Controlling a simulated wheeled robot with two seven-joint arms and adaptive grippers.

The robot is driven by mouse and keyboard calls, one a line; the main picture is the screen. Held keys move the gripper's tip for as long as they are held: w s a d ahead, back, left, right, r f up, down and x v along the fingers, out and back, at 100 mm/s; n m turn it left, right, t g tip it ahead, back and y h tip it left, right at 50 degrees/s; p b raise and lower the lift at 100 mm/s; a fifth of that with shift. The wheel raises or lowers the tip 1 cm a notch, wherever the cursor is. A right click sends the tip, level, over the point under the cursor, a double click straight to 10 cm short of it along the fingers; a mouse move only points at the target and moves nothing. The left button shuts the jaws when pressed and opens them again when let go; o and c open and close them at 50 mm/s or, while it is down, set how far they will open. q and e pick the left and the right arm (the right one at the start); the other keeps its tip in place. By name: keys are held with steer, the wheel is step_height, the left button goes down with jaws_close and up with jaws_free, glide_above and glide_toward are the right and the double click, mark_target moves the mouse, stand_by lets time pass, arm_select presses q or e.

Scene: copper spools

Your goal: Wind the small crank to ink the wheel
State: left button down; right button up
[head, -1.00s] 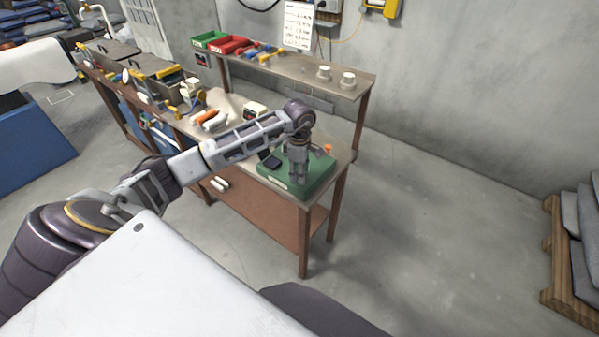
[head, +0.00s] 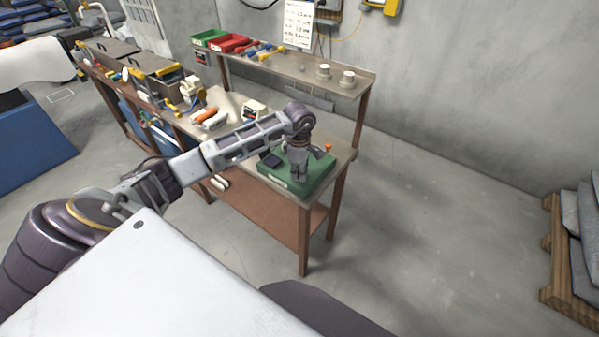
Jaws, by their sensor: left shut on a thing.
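A green machine base (head: 303,187) sits at the near right corner of the workbench. A dark square pad (head: 271,160) and a small orange knob (head: 327,147) show on it. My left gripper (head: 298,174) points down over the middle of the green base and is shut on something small. The thing in its fingers is hidden by the gripper, so I cannot make out the crank or the wheel clearly. My right gripper is not in view.
The workbench (head: 236,104) has a raised back shelf (head: 300,70) with a green bin (head: 209,38), a red bin (head: 230,43) and two pale spools. Orange-handled tools (head: 208,116) lie left of my arm. A pallet of sacks (head: 572,240) stands far right. Floor right of the bench is clear.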

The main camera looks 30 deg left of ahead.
arm_select(q)
steer(key=shift+w+d+n+b, duration=0.1)
steer(key=shift+n+b, duration=0.25)
steer(key=shift+n, duration=0.15)
steer(key=shift+w+d+n+b, duration=0.1)
steer(key=shift+n+b, duration=0.2)
steer(key=shift+n, duration=0.2)
steer(key=n+b, duration=0.1)
steer(key=n, duration=0.1)
steer(key=w+d+n+b, duration=0.1)
steer(key=n, duration=0.2)
steer(key=w+n+b, duration=0.1)
steer(key=n, duration=0.1)
steer(key=shift+d+n, duration=0.15)
steer(key=shift+n, duration=0.15)
steer(key=n, duration=0.1)
steer(key=n+b, duration=0.1)
steer(key=shift+w+n, duration=0.4)
steer(key=n, duration=0.2)
steer(key=w+n, duration=0.1)
steer(key=n, duration=0.1)
steer(key=shift+b, duration=0.4)
steer(key=n, duration=0.2)
steer(key=w+n, duration=0.1)
steer(key=shift+a+r, duration=0.1)
steer(key=shift+a, duration=0.15)
steer(key=n, duration=0.3)
steer(key=w+a+n, duration=0.1)
steer(key=n, duration=0.1)
steer(key=shift+a, duration=0.1)
